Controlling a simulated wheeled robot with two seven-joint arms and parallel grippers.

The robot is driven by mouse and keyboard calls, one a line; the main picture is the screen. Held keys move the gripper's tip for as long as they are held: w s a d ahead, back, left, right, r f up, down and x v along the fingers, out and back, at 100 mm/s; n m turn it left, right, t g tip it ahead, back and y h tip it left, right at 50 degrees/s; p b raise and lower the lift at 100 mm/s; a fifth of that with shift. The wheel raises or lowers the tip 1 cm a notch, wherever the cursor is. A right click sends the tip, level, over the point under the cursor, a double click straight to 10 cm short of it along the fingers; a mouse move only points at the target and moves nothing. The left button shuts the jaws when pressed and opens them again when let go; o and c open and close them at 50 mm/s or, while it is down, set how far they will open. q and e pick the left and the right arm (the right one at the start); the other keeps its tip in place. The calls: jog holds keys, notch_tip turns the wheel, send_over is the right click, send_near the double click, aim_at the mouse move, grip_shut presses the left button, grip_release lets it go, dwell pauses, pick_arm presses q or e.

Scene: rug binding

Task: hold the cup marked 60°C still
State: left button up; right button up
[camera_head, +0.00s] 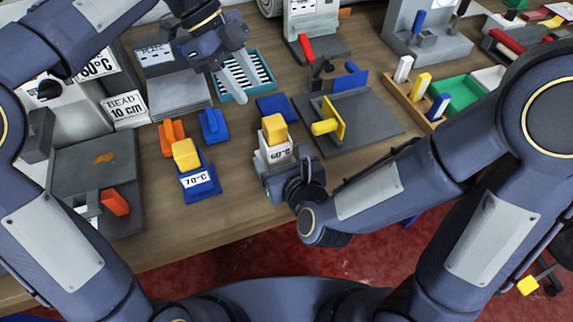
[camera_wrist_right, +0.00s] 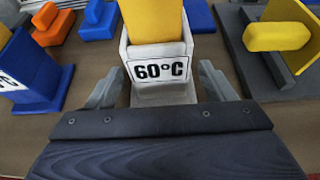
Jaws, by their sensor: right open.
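The cup marked 60°C (camera_head: 277,155) is a pale box-shaped holder with a yellow block (camera_head: 274,128) standing up out of it. It stands upright on the table and fills the middle of the right wrist view (camera_wrist_right: 160,68). My right gripper (camera_wrist_right: 161,88) is open, with one finger on each side of the cup's lower part and small gaps showing. In the head view the right gripper (camera_head: 282,178) is at the cup's near side. My left gripper (camera_head: 248,92) is higher up, over the teal slotted tray (camera_head: 223,97), with its fingers apart and nothing seen between them.
A blue cup marked 70°C (camera_head: 199,182) with a yellow block stands to the left. Orange (camera_head: 172,137) and blue (camera_head: 213,125) blocks lie behind it. A dark plate with a yellow-handled piece (camera_head: 328,126) is to the right. The table's front edge is close to the cup.

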aim_at(276, 152)
jog(key=shift+x, duration=1.7)
